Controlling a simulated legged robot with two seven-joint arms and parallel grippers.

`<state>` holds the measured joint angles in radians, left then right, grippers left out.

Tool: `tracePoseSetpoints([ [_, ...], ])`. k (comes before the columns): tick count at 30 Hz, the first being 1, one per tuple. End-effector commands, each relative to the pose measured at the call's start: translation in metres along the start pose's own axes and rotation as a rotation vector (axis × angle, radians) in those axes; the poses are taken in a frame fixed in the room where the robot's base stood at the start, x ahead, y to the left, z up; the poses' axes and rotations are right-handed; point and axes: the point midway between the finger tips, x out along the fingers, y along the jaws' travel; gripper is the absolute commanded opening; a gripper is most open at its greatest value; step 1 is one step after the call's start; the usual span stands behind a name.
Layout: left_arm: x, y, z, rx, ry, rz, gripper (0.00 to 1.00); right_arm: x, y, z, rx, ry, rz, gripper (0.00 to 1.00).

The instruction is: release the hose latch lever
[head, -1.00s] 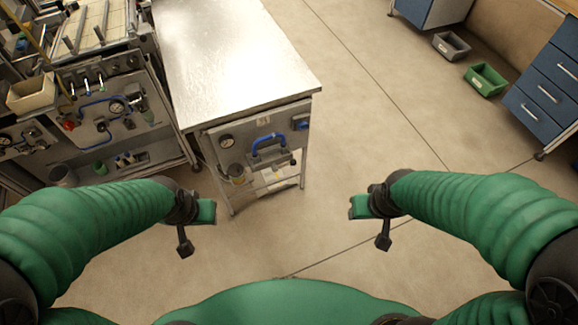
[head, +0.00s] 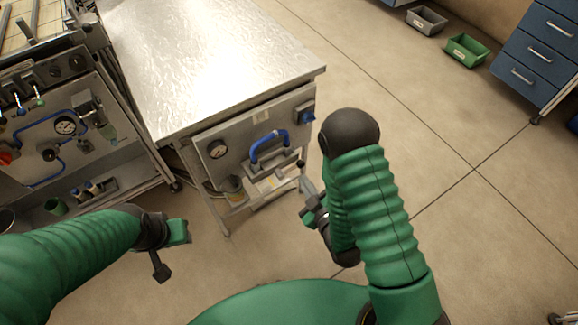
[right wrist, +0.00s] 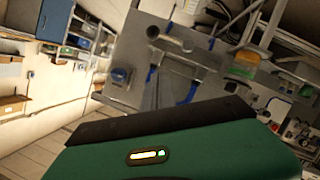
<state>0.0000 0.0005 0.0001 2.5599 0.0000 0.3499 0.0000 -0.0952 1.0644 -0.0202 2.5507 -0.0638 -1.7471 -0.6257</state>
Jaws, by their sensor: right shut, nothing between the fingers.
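A blue hose (head: 268,143) loops over a grey latch bracket on the front panel (head: 225,140) of the steel-topped table. A lever with a dark round knob (head: 300,163) shows at the bracket's right side. In the right wrist view the blue hose (right wrist: 188,92) and a grey lever-like bar (right wrist: 170,38) are ahead, beyond my gripper housing. My right gripper (head: 306,212) is shut and empty, below and slightly right of the knob, apart from the hose. My right forearm hides part of it. My left gripper (head: 178,232) is away to the left; its jaw opening is unclear.
The panel also carries a gauge (head: 217,149) and a blue fitting (head: 306,117); a cup-like container (head: 231,186) sits below. A machine with gauges and hoses (head: 65,125) stands at left. Grey (head: 426,20) and green bins (head: 467,50) and blue drawers (head: 540,50) lie beyond open floor.

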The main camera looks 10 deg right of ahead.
Motion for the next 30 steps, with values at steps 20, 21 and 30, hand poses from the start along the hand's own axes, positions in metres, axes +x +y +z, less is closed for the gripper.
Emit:
tracePoseSetpoints([
  [20, 0.047, 0.0, 0.012, 0.0, -0.001, 0.0, 0.36, 0.039, -0.002, -0.001, -0.004, 0.008, 0.006, 0.0],
  [21, 0.048, 0.0, 0.012, 0.0, -0.001, 0.0, 0.36, 0.048, -0.002, -0.001, -0.004, 0.007, 0.005, 0.0],
  [30, 0.064, 0.0, 0.015, 0.0, 0.001, 0.0, 0.36, 0.105, -0.003, 0.011, -0.004, 0.0, 0.004, 0.0],
])
